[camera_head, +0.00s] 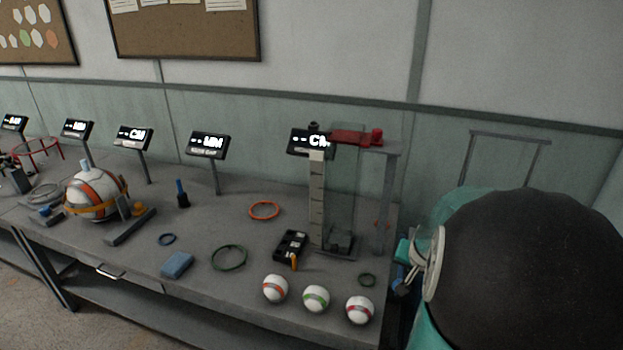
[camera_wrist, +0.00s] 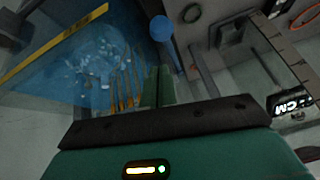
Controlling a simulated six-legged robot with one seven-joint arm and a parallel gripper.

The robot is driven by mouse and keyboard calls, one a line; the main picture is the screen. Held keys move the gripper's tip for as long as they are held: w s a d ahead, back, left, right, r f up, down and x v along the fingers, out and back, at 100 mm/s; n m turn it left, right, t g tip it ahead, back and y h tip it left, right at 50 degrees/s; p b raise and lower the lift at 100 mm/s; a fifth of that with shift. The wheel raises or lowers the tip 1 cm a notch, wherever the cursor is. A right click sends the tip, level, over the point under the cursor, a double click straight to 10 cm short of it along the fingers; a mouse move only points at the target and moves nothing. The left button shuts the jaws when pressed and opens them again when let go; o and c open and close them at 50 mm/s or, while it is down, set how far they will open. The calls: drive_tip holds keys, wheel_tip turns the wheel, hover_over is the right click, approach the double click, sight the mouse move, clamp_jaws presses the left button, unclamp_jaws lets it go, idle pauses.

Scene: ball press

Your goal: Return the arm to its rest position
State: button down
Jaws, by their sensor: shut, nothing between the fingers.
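My gripper (camera_wrist: 158,88) shows in the wrist view as two green fingers close together above a dark bar, shut with nothing between them. In the head view a large dark rounded part of my arm with teal pieces fills the lower right, beside the bench's right end; the fingers cannot be made out there. The press (camera_head: 340,195) stands at the right end of the bench, with a clear tube, a scale column and a red lever (camera_head: 355,137) on top. The wrist view is tilted and shows a "CM" display (camera_wrist: 293,105) at its right edge.
The grey bench (camera_head: 205,257) holds three striped balls (camera_head: 316,298) at its front right edge, coloured rings (camera_head: 264,211), a blue block (camera_head: 177,265), a large striped ball (camera_head: 95,193) and several displays (camera_head: 207,146). A metal frame (camera_head: 510,137) stands behind my arm. Floor shows at lower left.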

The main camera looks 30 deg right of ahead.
drive_tip(key=w+a+r+n+y, duration=0.1)
drive_tip(key=a+r+n, duration=0.15)
drive_tip(key=a, duration=0.45)
drive_tip(key=w+a+r+n, duration=0.2)
drive_tip(key=a+r, duration=0.2)
drive_tip(key=a, duration=0.3)
drive_tip(key=w+a+r+n+y, duration=0.1)
drive_tip(key=a+r+n, duration=0.15)
drive_tip(key=a, duration=0.45)
drive_tip(key=s+a+r+n+y, duration=0.1)
drive_tip(key=s+a+r+n, duration=0.1)
drive_tip(key=s+a, duration=0.2)
drive_tip(key=s+a+r+n+t+y, duration=0.1)
drive_tip(key=s+a, duration=0.3)
drive_tip(key=a, duration=0.6)
drive_tip(key=shift+a+r+n, duration=0.35)
drive_tip(key=shift+r+n, duration=0.45)
drive_tip(key=shift+n, duration=0.1)
drive_tip(key=shift+d, duration=0.15)
